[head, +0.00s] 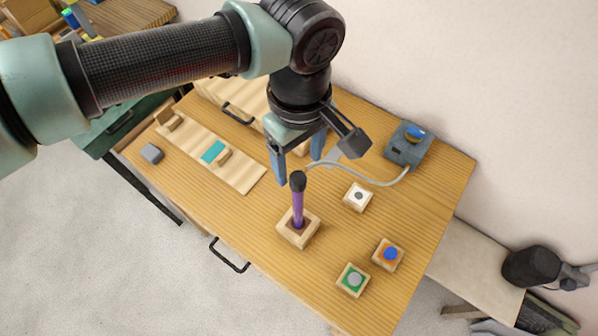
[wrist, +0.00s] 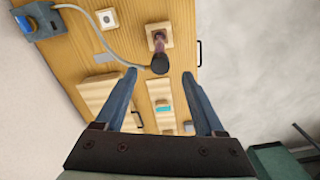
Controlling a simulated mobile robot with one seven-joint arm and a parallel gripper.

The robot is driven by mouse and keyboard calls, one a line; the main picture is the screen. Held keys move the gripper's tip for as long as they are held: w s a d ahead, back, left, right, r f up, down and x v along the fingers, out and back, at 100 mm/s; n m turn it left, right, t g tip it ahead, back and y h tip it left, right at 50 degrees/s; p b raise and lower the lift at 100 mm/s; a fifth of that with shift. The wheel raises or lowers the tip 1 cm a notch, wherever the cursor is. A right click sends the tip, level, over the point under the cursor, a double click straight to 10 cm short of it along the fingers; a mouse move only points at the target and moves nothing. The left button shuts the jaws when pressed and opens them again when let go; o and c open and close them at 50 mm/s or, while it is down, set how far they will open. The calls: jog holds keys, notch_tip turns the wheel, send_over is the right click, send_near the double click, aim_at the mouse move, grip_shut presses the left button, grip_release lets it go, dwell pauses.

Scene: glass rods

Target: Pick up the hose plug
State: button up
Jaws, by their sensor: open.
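The hose plug (head: 298,181) is a dark, rounded piece on top of an upright purple rod (head: 298,212). The rod stands in a square wooden block (head: 283,232). A pale hose (head: 372,181) runs from a grey-blue box (head: 400,152) toward the plug; its join is not clear. My gripper (head: 299,170) is open and empty, pointing down close to the plug. In the wrist view the plug (wrist: 160,64) appears centred between the fingertips (wrist: 159,74), slightly beyond them. I cannot tell their exact height difference.
A wooden strip with a teal patch (head: 213,151) and a grey block (head: 152,154) lie left. A wall runs along the back right.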

aim_at(299, 179)
jog(key=shift+f+p, duration=1.55)
jog(key=shift+f, duration=1.65)
grip_shut()
